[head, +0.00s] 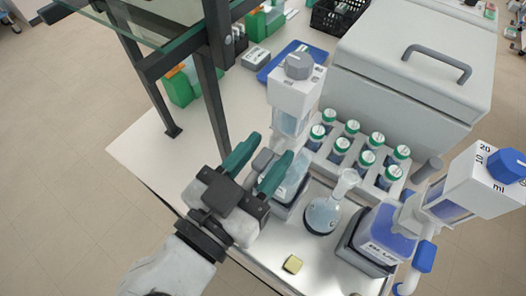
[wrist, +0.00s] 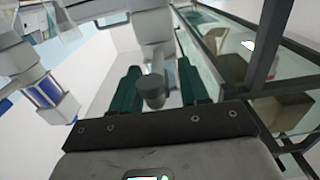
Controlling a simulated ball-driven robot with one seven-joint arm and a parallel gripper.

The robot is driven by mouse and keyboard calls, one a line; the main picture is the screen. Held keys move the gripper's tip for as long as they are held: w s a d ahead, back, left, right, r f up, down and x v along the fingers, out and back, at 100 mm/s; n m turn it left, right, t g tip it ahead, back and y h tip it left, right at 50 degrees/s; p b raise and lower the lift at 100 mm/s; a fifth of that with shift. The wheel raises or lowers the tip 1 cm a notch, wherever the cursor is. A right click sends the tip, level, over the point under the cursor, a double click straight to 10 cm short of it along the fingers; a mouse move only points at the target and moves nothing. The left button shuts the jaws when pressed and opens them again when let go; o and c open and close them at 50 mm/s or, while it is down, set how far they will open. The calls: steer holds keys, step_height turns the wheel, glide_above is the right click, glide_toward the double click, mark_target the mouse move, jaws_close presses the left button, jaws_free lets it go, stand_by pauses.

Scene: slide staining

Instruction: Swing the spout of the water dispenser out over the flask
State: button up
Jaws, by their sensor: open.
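The water dispenser (head: 298,98) has a white head, a grey knob and a bottle of pale liquid. It stands right of my gripper (head: 262,156). My gripper is open, with its green fingers either side of a grey rounded part that looks like the spout (head: 263,160). The spout points left, away from the flask. The flask (head: 323,214) holds pale blue liquid and stands upright right of the dispenser bottle. My fingers hide part of the bottle.
A second dispenser (head: 456,190) with a blue knob and blue liquid stands right of the flask. Several green-capped bottles (head: 367,158) stand behind it. A dark-framed glass shelf (head: 206,70) stands close at left.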

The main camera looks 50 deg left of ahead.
steer(key=shift+c, duration=0.3)
jaws_close()
